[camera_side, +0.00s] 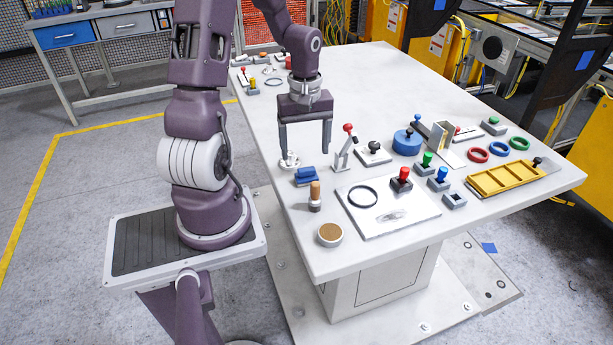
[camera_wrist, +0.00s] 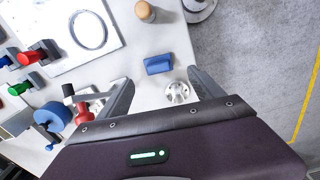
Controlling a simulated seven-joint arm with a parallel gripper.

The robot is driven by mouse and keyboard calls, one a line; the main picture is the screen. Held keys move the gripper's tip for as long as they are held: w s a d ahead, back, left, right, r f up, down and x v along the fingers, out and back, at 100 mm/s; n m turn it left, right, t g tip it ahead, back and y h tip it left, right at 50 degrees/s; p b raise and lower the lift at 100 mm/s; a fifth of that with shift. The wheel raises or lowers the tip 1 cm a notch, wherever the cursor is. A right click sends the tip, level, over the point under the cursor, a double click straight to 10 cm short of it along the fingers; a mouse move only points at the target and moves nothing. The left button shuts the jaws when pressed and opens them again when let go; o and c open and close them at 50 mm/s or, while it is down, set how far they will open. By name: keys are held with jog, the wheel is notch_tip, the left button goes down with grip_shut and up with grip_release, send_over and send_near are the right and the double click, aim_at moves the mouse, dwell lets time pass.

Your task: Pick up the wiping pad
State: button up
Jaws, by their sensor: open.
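The wiping pad appears to be the small blue block (camera_side: 306,176) lying on the white table near its left edge. In the wrist view the blue pad (camera_wrist: 158,64) lies just beyond the line between my two fingertips. My gripper (camera_side: 305,151) is open and empty, pointing down above the table behind the pad. In the wrist view my gripper (camera_wrist: 160,76) shows its fingers spread wide, with nothing between them touching. A white panel (camera_side: 416,218) with a grey smear and a dark ring (camera_side: 363,196) lies to the right of the pad.
A white round knob-like part (camera_side: 290,160) stands close behind the pad, near a fingertip. A wooden-topped peg (camera_side: 315,196) and a brown-topped round cup (camera_side: 330,235) stand in front. A red-knobbed lever (camera_side: 345,147) stands right of my gripper. The table's far middle is clear.

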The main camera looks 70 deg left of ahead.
aim_at(306, 168)
notch_tip(306, 168, down, 7)
jog(key=shift+w+d+f, duration=0.1)
jog(key=shift+f, duration=0.1)
jog(key=c, duration=1.5)
jog(key=shift+o, duration=0.2)
notch_tip(306, 168, up, 10)
jog(key=shift+r, duration=0.1)
